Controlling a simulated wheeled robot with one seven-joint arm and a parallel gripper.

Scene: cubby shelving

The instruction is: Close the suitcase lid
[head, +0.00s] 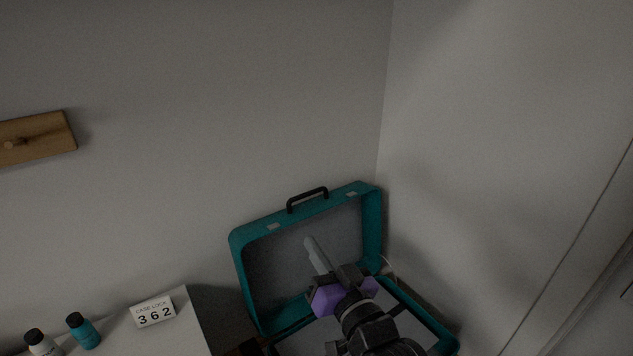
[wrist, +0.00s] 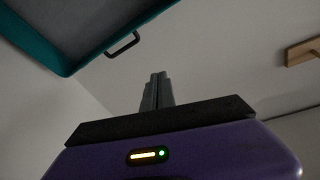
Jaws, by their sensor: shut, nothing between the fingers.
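The teal suitcase stands open in the corner, with its lid (head: 306,240) raised near upright and a black handle (head: 307,199) on the lid's top edge. The lid's grey inside faces me. The suitcase base (head: 437,331) lies below, partly hidden by my arm. My gripper (head: 312,243) is shut and empty, in front of the lid's inner face in the head view; I cannot tell if it touches. In the wrist view, my gripper (wrist: 158,76) points up beside the lid (wrist: 95,25), whose edge and handle (wrist: 124,45) show at upper left.
A white cabinet (head: 178,333) stands at lower left, with a sign (head: 153,311) reading "CASE LOCK 362", a teal bottle (head: 83,331) and a white bottle (head: 41,344). A wooden peg rail (head: 36,138) is on the wall. Walls meet close behind the suitcase.

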